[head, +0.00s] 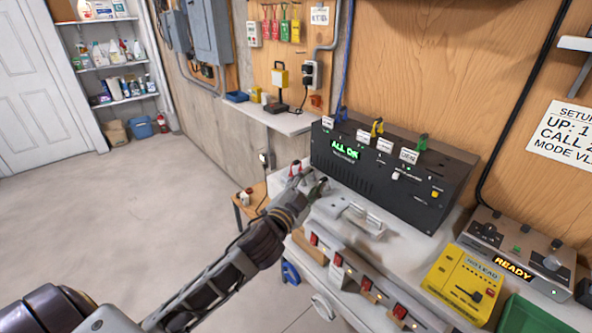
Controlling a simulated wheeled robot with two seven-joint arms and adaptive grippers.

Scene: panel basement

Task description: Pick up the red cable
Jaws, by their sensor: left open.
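My left gripper (308,184) reaches in from the lower left and is open over the left end of the workbench (400,240). A small red piece (295,168), possibly the red cable's plug, shows right at its fingertips. It is too small to tell whether the fingers touch it, and my gripper hides the area below it. The black panel box (390,170) stands just behind and to the right, with a green "ALL OK" display. Blue, yellow and green plugs with white labels stand along its top. My right gripper is not in view.
A grey device with several red switches (366,283) runs along the bench front. A yellow tester (465,283), a "READY" unit (515,250) and a green bin (530,325) are at the right. A small shelf (280,117) is behind. The floor at left is clear.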

